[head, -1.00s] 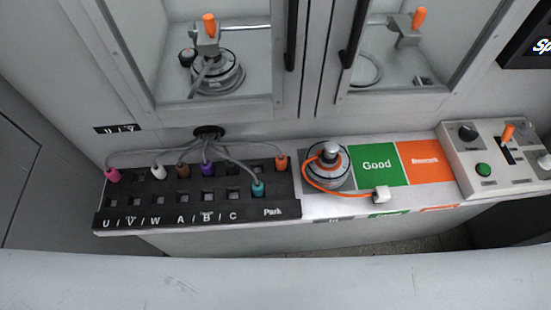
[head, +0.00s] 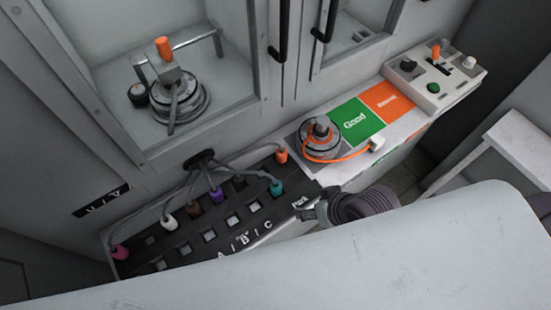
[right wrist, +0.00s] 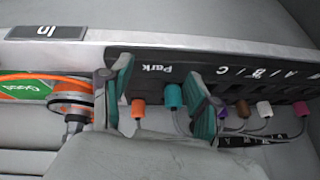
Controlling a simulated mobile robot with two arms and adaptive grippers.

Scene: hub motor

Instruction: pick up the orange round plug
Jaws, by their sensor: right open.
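The orange round plug (head: 281,156) stands upright at the Park end of the black socket panel (head: 262,163), with a grey cable running to it. In the right wrist view the orange plug (right wrist: 138,108) shows in the gap between my fingers, nearer the left finger and beyond the tips. My right gripper (head: 318,208) is by the panel's front edge near the Park label, apart from the plug. In the right wrist view its two green-padded fingers (right wrist: 160,90) are spread and empty. My left gripper is not in view.
A teal plug (head: 276,188) stands close to the orange one. Purple, brown, white and pink plugs (head: 119,251) line the panel. A hub motor (head: 320,138) with an orange cable sits beside the panel, near the green Good field (head: 355,121). A control box (head: 434,77) is farther right.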

